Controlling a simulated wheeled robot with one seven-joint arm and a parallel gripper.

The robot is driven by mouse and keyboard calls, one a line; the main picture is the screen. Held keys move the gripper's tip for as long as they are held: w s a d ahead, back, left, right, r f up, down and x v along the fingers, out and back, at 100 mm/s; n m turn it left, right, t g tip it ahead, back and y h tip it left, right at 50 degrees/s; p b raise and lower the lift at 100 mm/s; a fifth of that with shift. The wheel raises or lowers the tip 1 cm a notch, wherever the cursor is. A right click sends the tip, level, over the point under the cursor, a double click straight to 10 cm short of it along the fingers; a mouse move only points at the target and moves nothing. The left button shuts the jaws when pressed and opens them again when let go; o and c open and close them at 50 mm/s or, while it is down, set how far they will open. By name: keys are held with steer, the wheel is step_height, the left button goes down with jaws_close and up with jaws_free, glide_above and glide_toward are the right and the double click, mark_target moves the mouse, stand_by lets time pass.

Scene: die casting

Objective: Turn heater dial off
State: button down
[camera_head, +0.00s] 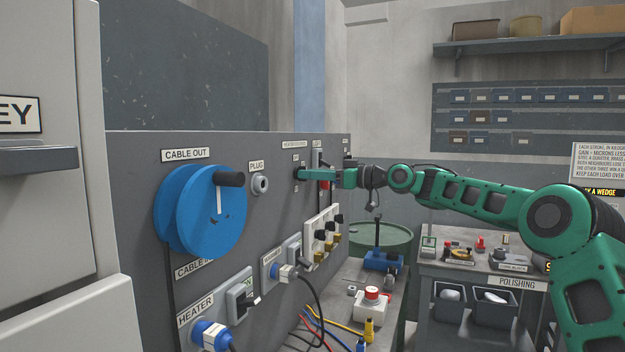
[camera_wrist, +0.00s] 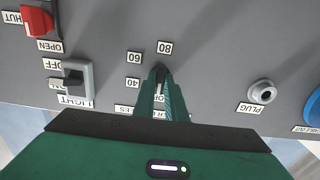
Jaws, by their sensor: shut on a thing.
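The heater dial (camera_wrist: 161,71) is a small dark knob on the grey panel. In the wrist view it sits between my fingertips, with labels 40, 60 and 80 around it. My gripper (camera_wrist: 161,82) is shut on the dial, and its green fingers hide most of it. In the head view my gripper (camera_head: 303,174) reaches the panel from the right, below a small label strip that is too small to read surely. The dial's exact pointing direction is hidden by the fingers.
A plug socket (camera_head: 260,184) and a blue cable reel (camera_head: 212,212) are left of my gripper on the panel. A red handle (camera_wrist: 36,20) and a light switch (camera_wrist: 76,78) show in the wrist view. A bench (camera_head: 395,300) with a red button box stands below.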

steer(key=shift+w+f, duration=0.1)
steer(key=shift+f, duration=0.05)
steer(key=c, duration=1.8)
jaws_free()
steer(key=v, duration=1)
steer(key=shift+d, duration=0.35)
